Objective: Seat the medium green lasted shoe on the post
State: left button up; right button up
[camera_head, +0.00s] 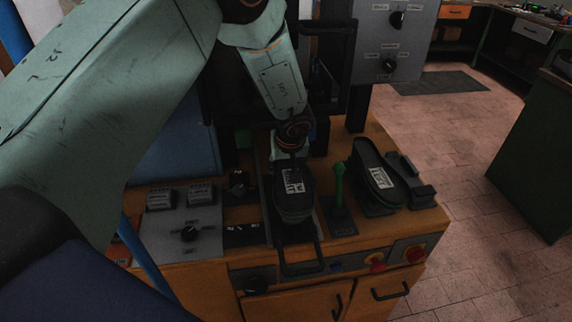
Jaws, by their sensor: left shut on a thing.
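A dark lasted shoe (293,199) with a white label on it lies sole up in the middle of the machine bench, over a tray-like slide with a front handle (302,268). Its green colour is hard to make out in this light. My left gripper (291,157) comes down from above and is shut on the far end of this shoe. The fingers are dark and partly blend with the shoe. The post is hidden under or behind the shoe and gripper, so I cannot tell whether the shoe touches it. My right gripper is not in view.
A second dark shoe (376,178) with a label stands at the right, beside a black holder (411,181). A green lever (339,186) rises between the shoes. A grey control box (186,226) is at left. A switch panel (391,42) stands behind. Tiled floor lies right.

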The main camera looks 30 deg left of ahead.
pick_arm(q)
jog(key=shift+w+f, duration=0.2)
jog(key=shift+w, duration=0.1)
jog(key=shift+s, duration=0.1)
jog(key=shift+s, duration=0.15)
jog(key=shift+f, duration=0.1)
jog(key=shift+w+f, duration=0.15)
jog(key=shift+w, duration=0.05)
jog(key=shift+s+f, duration=0.1)
jog(key=shift+s, duration=0.1)
